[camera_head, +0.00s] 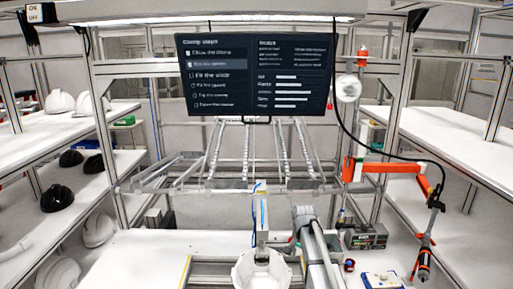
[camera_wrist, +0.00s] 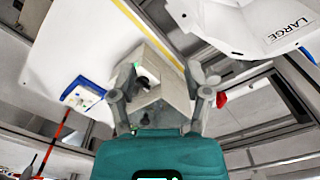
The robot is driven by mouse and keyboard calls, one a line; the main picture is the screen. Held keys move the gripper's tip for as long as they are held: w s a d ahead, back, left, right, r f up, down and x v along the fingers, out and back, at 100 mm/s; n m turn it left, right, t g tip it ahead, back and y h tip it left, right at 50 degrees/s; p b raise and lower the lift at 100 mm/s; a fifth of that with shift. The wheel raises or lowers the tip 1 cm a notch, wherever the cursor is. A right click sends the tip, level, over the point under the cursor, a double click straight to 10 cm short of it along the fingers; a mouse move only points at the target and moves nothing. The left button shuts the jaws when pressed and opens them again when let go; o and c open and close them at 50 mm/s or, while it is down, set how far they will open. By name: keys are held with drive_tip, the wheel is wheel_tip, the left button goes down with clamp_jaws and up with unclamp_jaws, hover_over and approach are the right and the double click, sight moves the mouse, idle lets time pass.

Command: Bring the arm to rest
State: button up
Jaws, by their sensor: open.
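My arm (camera_head: 316,250) reaches over the workbench in the lower middle of the head view, close to the right of a white helmet shell (camera_head: 258,272). My gripper (camera_wrist: 163,90) shows in the wrist view with its two grey fingers spread apart. A grey block (camera_wrist: 160,104) appears between or behind the fingers; I cannot tell whether they touch it. A white surface marked LARGE (camera_wrist: 270,30) is at the top right of the wrist view, apart from the fingers. In the head view my fingers are mostly hidden by the arm.
A dark screen (camera_head: 255,75) hangs above the bench. A screwdriver (camera_head: 425,262) hangs from an orange arm (camera_head: 395,168) at the right. A blue and white box (camera_head: 381,280) lies on the bench. Shelves at the left hold white and black helmets (camera_head: 57,198).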

drive_tip(key=s+f+n+b, duration=0.3)
drive_tip(key=s+f, duration=0.1)
drive_tip(key=s, duration=0.7)
drive_tip(key=s+f+n+b, duration=0.4)
drive_tip(key=s, duration=0.8)
drive_tip(key=shift+s+d+b, duration=0.2)
drive_tip(key=shift+d+b, duration=0.1)
drive_tip(key=shift+d, duration=0.1)
drive_tip(key=shift+c, duration=0.4)
drive_tip(key=shift+a, duration=0.1)
